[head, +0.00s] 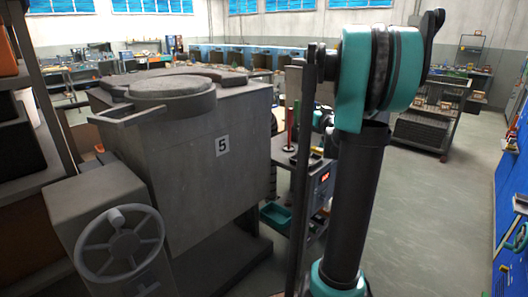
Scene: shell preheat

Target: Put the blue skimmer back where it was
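I cannot make out the blue skimmer in the head view. My arm stands upright right of the middle and hides part of what is behind it. My gripper cannot be made out, and neither can anything it may hold. A large grey furnace (190,150) with a "5" plate (222,146) and a round lid (172,88) stands left of the middle.
A grey handwheel (120,245) is at the front left. Beside the furnace, a small bench (300,158) carries a red upright item (290,127); a teal bin (276,217) sits low. A blue tool panel (508,185) lines the right. Floor (430,210) between is clear.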

